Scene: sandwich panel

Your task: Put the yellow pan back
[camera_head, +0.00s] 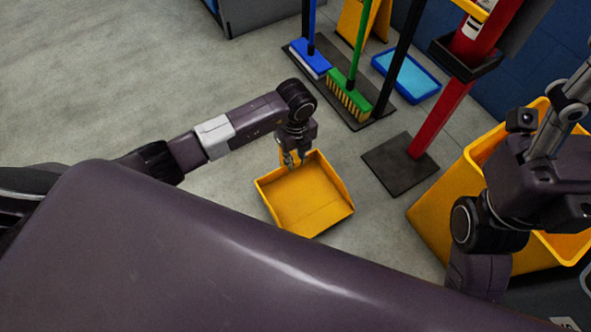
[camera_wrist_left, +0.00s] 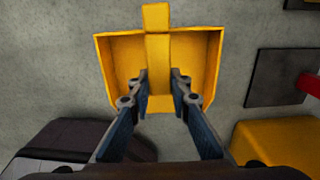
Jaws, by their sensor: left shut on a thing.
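The yellow pan (camera_head: 308,203) is a dustpan with a flat tray and raised sides. It is at or just above the grey floor in the middle of the head view; I cannot tell if it touches. My left gripper (camera_head: 291,158) is at its far left edge, shut on its handle. In the left wrist view the pan (camera_wrist_left: 205,62) shows its upright handle (camera_wrist_left: 157,45) between the fingers of the left gripper (camera_wrist_left: 160,78). My right arm is at the right of the head view, but its fingertips are hidden.
A dark mat (camera_head: 372,122) holds a blue brush (camera_head: 310,58) and a green brush (camera_head: 348,97). A blue pan (camera_head: 406,76) lies beside them. A red post stands on a dark base (camera_head: 400,165). A yellow bin (camera_head: 436,217) is at right. Floor at left is clear.

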